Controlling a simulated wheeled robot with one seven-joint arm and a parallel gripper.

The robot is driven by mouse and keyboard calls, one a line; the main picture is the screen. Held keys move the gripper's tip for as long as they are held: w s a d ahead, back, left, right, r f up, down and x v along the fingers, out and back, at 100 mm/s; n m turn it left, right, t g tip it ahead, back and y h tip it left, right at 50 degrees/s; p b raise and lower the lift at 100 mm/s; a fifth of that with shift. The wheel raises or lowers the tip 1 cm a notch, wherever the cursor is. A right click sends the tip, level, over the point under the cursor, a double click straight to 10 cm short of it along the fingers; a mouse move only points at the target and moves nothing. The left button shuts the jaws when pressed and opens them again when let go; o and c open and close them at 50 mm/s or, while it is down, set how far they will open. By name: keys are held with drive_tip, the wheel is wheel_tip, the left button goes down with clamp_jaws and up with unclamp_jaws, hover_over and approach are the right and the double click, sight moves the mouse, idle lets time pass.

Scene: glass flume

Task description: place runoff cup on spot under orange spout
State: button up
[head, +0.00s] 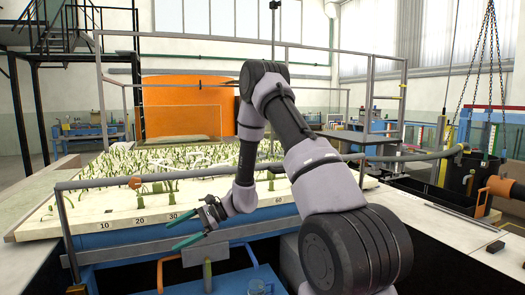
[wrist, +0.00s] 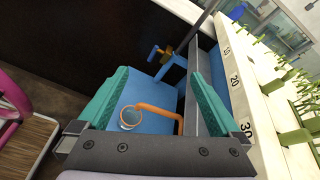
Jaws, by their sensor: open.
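My gripper (head: 174,234) is open, with two teal fingers, in front of the flume's near side in the head view. In the wrist view my gripper (wrist: 160,82) has nothing held between its fingers. A clear round cup (wrist: 130,118) stands on a blue surface beyond the fingers, seen from above. The bent orange spout (wrist: 158,112) ends close to its rim; I cannot tell if it is directly over the cup. An orange spout (head: 160,272) also shows below my gripper in the head view. Any marked spot is not discernible.
The flume's pale bed (head: 130,205) carries green stems and number marks. A grey rail (head: 110,184) runs along its near side. A blue spout (wrist: 155,55) lies farther along. A pink object (wrist: 14,98) and wooden board (wrist: 25,148) are at left in the wrist view.

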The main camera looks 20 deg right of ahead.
drive_tip(key=s+d+r+n+h, duration=0.3)
drive_tip(key=s+r, duration=0.2)
drive_tip(key=r, duration=0.5)
drive_tip(key=s+d+r+n+h, duration=0.3)
drive_tip(key=s+d+r+n, duration=0.15)
drive_tip(key=r, duration=0.55)
drive_tip(key=s+d+r+n+t+h, duration=0.2)
drive_tip(key=s+d+r+t+h, duration=0.3)
drive_tip(key=s+d+r, duration=0.6)
drive_tip(key=shift+s+r+t+h, duration=0.4)
drive_tip(key=shift+s+t, duration=0.6)
drive_tip(key=shift+s, duration=0.25)
drive_tip(key=shift+d, duration=0.15)
